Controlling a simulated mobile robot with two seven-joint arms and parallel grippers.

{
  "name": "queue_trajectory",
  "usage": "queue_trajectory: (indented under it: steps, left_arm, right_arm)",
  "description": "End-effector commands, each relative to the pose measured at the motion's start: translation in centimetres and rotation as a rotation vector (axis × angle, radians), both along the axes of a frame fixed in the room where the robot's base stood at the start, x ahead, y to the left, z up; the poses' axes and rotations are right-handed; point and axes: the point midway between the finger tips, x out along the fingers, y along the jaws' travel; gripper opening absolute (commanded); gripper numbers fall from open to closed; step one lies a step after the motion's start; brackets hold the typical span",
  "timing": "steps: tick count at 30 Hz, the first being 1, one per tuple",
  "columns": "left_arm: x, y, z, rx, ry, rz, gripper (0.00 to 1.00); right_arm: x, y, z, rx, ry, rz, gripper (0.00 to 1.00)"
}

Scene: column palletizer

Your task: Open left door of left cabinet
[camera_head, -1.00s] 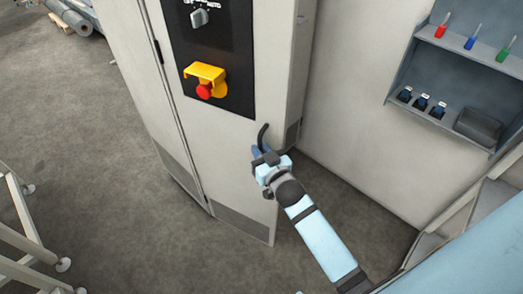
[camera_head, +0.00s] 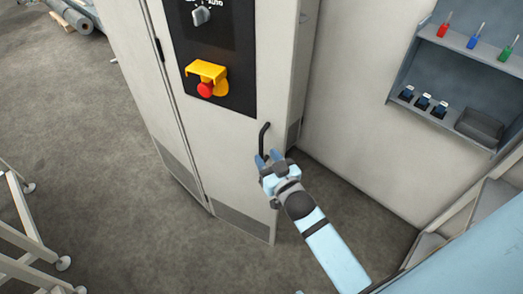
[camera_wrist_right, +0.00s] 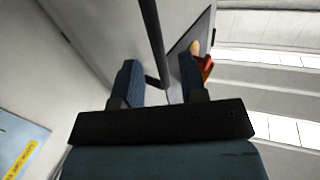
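The tall light grey cabinet (camera_head: 225,150) stands closed in the head view, with a vertical seam at the left of its control-panel door. A black bar handle (camera_head: 264,140) is on the right part of that door. My right gripper (camera_head: 267,157) is at the handle's lower end. In the right wrist view, the open fingers (camera_wrist_right: 160,85) are apart, and the handle (camera_wrist_right: 152,40) runs down between them. I cannot tell whether either finger touches it. My left gripper is not in view.
A black panel (camera_head: 220,55) carries a yellow-guarded red stop button (camera_head: 206,89). A wall shelf (camera_head: 470,75) with screwdrivers and small dark items is at the right. White metal steps (camera_head: 30,235) stand at lower left. Floor left of the cabinet is mostly clear.

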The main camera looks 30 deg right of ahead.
Motion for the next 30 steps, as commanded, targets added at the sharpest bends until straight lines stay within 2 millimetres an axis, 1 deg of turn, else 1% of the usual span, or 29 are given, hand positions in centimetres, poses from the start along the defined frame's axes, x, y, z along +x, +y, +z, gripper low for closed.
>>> queue_trajectory:
  steps: [1,6,9,12,15,18,25,26,27,29,30]
  left_arm:
    - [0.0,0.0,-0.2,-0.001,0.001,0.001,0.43]
    - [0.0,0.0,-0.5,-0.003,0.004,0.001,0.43]
    - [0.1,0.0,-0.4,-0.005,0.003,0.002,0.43]
    - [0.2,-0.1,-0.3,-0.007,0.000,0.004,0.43]
    - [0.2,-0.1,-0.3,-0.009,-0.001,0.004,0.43]
    - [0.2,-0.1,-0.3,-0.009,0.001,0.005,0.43]
    - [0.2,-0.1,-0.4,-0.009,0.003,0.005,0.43]
    - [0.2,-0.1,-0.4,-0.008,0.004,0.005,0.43]
    - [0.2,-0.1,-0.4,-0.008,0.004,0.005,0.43]
    - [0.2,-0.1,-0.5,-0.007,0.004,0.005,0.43]
    - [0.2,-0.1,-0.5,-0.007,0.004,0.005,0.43]
  right_arm:
    - [-1.4,0.0,-0.2,0.001,0.003,-0.001,0.39]
    - [-5.3,-0.1,-0.2,0.000,0.002,0.000,0.39]
    - [-7.2,-0.1,-0.1,0.001,0.001,0.000,0.39]
    - [-8.5,-0.2,-0.1,-0.001,0.000,0.001,0.39]
    - [-9.3,-0.2,0.0,-0.001,-0.001,0.001,0.39]
    - [-9.6,-0.2,0.1,-0.001,-0.002,0.001,0.39]
    - [-9.6,-0.2,0.1,-0.001,-0.002,0.001,0.39]
    - [-9.6,-0.2,0.1,-0.001,-0.002,0.001,0.34]
    - [-9.6,-0.2,0.1,-0.001,-0.002,0.001,0.25]
    - [-9.6,-0.2,0.1,-0.001,-0.002,0.001,0.11]
    - [-9.6,-0.2,0.1,-0.001,-0.002,0.001,0.02]
